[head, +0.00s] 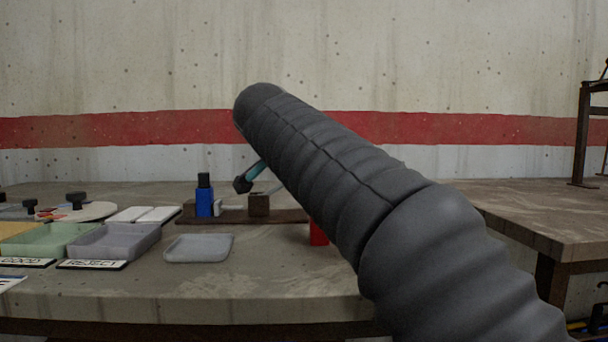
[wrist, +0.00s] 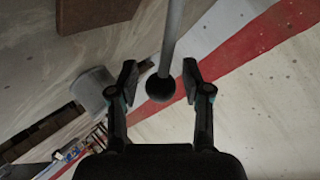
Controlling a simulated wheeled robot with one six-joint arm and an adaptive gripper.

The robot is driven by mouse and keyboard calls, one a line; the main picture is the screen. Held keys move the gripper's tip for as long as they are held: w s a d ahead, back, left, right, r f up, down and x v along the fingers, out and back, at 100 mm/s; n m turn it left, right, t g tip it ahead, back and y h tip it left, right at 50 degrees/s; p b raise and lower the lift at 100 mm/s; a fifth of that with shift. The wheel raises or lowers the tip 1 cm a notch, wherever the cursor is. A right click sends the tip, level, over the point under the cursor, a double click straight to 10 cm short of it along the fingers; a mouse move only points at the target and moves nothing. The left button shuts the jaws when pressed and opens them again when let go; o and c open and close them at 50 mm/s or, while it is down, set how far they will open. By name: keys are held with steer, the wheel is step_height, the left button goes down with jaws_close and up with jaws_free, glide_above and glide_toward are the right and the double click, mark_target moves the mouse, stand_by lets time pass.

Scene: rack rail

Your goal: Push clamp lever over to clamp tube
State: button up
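The clamp lever shows in the wrist view as a grey rod (wrist: 172,35) with a black ball knob (wrist: 160,88) at its end. My gripper (wrist: 159,82) is open, with the knob between its two fingertips and a visible gap on each side. In the head view my dark arm hides most of my gripper; one fingertip (head: 243,184) shows above the brown fixture base (head: 285,215). A blue block with a black top (head: 204,198) and a brown block (head: 259,205) stand on that base. I cannot make out the tube clearly.
A red block (head: 318,234) is partly behind my arm. A shallow grey tray (head: 198,248), a grey bin (head: 115,240) and a green bin (head: 45,240) sit to the left on the table. Another table (head: 545,215) stands at right. The table front is clear.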

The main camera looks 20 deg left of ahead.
steer(key=shift+d+r, duration=0.1)
steer(key=shift+d, duration=0.05)
steer(key=shift+s, duration=0.1)
steer(key=v, duration=1.1)
steer(key=shift+s+r, duration=0.25)
steer(key=shift+s, duration=0.1)
